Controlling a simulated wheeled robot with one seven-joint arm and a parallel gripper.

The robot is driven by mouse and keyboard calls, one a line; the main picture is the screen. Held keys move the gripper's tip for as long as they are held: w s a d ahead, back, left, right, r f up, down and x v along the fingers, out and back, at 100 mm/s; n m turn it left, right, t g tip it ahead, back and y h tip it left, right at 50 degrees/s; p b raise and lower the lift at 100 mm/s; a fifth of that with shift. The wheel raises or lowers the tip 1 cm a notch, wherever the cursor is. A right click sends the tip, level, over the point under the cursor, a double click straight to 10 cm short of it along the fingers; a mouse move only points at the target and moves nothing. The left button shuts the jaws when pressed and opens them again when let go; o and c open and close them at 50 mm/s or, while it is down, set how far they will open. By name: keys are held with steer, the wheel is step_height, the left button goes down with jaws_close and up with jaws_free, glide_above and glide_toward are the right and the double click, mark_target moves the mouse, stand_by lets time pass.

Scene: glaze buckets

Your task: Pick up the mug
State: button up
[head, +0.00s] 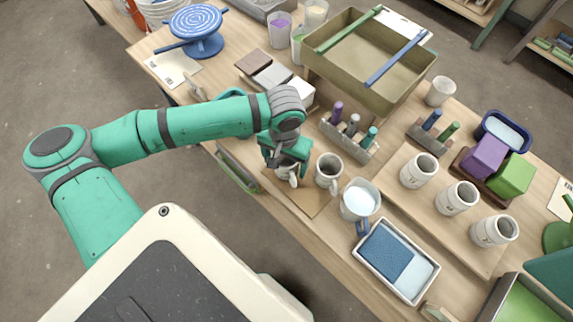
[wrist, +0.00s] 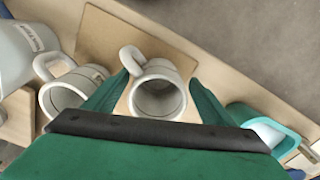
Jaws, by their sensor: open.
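A pale grey mug (wrist: 160,97) stands between my gripper's fingers in the wrist view, its mouth toward the camera and its handle toward the upper left. In the head view this mug (head: 285,177) is partly hidden under my gripper (head: 286,168). My gripper (wrist: 157,97) is open, with one green finger on each side of the mug; I cannot tell whether either touches it. A second, similar mug (head: 328,171) stands just to the right in the head view and to the left in the wrist view (wrist: 68,88).
A jug with pale liquid (head: 359,200) stands close to the second mug. A rack of coloured-handled tools (head: 349,137) stands behind. A teal container (wrist: 268,132) is right of my gripper in the wrist view.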

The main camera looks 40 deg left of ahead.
steer(key=shift+w+d+f, duration=0.1)
steer(key=shift+f, duration=0.75)
steer(key=shift+c, duration=0.4)
steer(key=c, duration=1.3)
